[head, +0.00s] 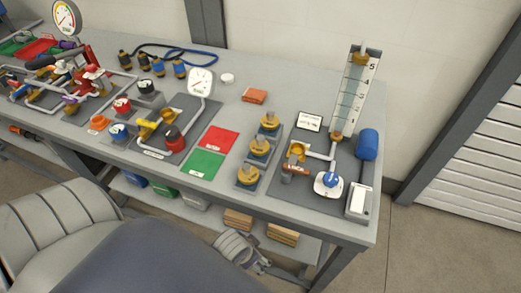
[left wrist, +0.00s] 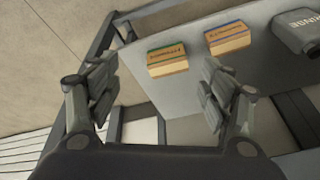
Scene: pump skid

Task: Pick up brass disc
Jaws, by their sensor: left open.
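Three brass discs stand in a row on a narrow grey rack (head: 242,188) on the bench in the head view. They are the far disc (head: 270,121), the middle disc (head: 259,147) and the near disc (head: 248,175). I cannot tell which one the task means. My left gripper (head: 260,264) is low in front of the bench, below the top and apart from the discs. In the left wrist view the left gripper (left wrist: 158,92) is open, with nothing between its fingers. No disc shows in that view. My right gripper is not in view.
Red (head: 221,139) and green (head: 206,164) mats lie left of the rack. A flow-tube rig (head: 355,90) stands to its right. The bench's front edge lies between gripper and discs. Wooden blocks (left wrist: 168,59) sit on the lower shelf (left wrist: 185,95).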

